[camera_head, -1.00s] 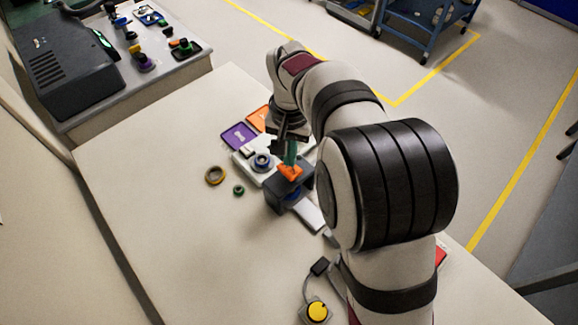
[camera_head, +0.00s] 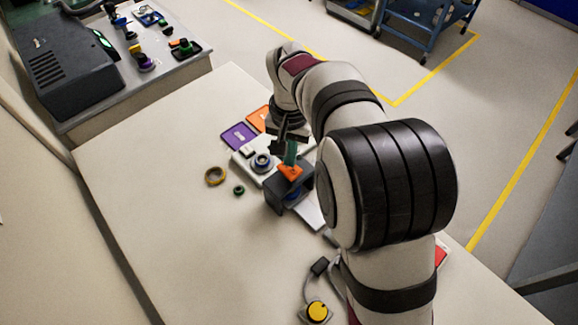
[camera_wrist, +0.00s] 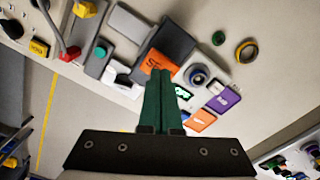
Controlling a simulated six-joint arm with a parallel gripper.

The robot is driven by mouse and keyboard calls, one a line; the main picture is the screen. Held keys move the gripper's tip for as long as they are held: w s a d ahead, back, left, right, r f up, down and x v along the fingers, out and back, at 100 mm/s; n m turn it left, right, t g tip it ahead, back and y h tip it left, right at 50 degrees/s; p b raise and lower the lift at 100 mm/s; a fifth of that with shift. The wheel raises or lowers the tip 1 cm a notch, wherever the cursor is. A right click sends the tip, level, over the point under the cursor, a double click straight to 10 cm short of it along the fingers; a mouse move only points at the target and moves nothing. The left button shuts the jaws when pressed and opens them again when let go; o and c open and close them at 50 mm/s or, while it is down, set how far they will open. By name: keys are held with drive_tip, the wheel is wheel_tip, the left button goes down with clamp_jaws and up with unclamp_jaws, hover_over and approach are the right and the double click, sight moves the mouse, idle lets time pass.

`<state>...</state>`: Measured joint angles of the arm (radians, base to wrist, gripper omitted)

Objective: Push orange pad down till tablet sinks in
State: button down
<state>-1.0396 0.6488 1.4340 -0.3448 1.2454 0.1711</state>
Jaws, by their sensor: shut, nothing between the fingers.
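The orange pad (camera_head: 289,171) sits on top of a dark grey press block (camera_head: 274,192) on the pale table. In the wrist view the orange pad (camera_wrist: 160,63) shows dark lettering, with the dark block (camera_wrist: 174,40) around it. My gripper (camera_head: 291,160) is shut and empty, its green fingers pointing down at the pad. In the wrist view the closed fingertips (camera_wrist: 160,72) overlap the near edge of the pad. I cannot tell whether they touch it. No tablet is clearly visible; a bit of blue (camera_head: 293,196) shows low in the block.
A white unit with a round dial (camera_head: 262,162) stands beside the block. Purple (camera_head: 239,136) and orange (camera_head: 258,118) cards lie behind it. A yellow ring (camera_head: 215,176) and a green ring (camera_head: 239,190) lie left. A yellow button (camera_head: 317,311) is in front. The left table area is clear.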

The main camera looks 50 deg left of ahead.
drive_tip(key=shift+f, duration=1.25)
idle(0.6)
drive_tip(key=shift+r, duration=3.55)
drive_tip(key=w+d+r+m, duration=0.2)
drive_tip(key=d, duration=0.5)
drive_tip(key=w+d+r+m, duration=0.1)
drive_tip(key=w+d+r, duration=0.15)
drive_tip(key=d, duration=0.35)
drive_tip(key=s+d+r+m+y, duration=0.1)
drive_tip(key=s+d+m, duration=0.15)
drive_tip(key=d, duration=0.55)
drive_tip(key=s+d+r+m, duration=0.1)
drive_tip(key=s+d+m, duration=0.15)
drive_tip(key=d, duration=0.55)
drive_tip(key=s+d+f+m, duration=0.3)
drive_tip(key=s+d, duration=0.4)
drive_tip(key=s, duration=0.3)
drive_tip(key=shift+d+f+m+y, duration=0.3)
drive_tip(key=shift+f+y, duration=0.1)
